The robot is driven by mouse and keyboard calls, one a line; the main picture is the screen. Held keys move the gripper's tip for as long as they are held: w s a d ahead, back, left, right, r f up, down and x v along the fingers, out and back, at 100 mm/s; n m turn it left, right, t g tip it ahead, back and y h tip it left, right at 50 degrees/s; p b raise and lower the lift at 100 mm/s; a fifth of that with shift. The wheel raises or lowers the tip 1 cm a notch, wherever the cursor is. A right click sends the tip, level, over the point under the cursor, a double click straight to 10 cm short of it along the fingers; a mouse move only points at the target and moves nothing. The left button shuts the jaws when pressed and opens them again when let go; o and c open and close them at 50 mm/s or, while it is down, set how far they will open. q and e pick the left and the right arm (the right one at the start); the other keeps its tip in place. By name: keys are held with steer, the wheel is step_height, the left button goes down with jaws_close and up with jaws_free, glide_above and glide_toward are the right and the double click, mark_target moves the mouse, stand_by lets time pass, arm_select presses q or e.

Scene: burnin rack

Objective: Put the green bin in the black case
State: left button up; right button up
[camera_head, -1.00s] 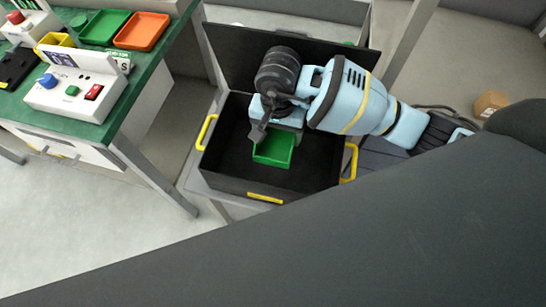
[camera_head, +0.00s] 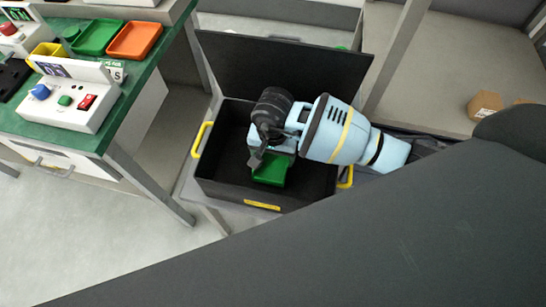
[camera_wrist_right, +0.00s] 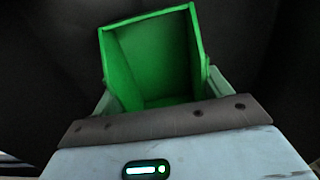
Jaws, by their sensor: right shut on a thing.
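The black case (camera_head: 215,172) stands open with its lid tilted up at the back and yellow handles at its sides. My right gripper (camera_head: 259,163) reaches down inside the case. It is shut on a green bin (camera_head: 270,172), which sits within the case walls. In the right wrist view the green bin (camera_wrist_right: 150,58) is held between the fingers, its open side facing the camera. Whether the bin touches the case floor is hard to tell. My left gripper does not show.
A green workbench (camera_head: 40,130) at left holds a white control box (camera_head: 68,112), another green bin (camera_head: 97,37), an orange bin (camera_head: 136,41) and a yellow bin (camera_head: 47,51). A small brown box (camera_head: 485,105) lies on a shelf at right. My dark body part covers the lower right.

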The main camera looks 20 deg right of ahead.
mark_target(273, 162)
steer(key=shift+f, duration=0.85)
steer(key=shift+f, duration=0.2)
steer(key=o, duration=1)
step_height(273, 162, up, 12)
steer(key=shift+r+p, duration=0.2)
steer(key=shift+p, duration=0.25)
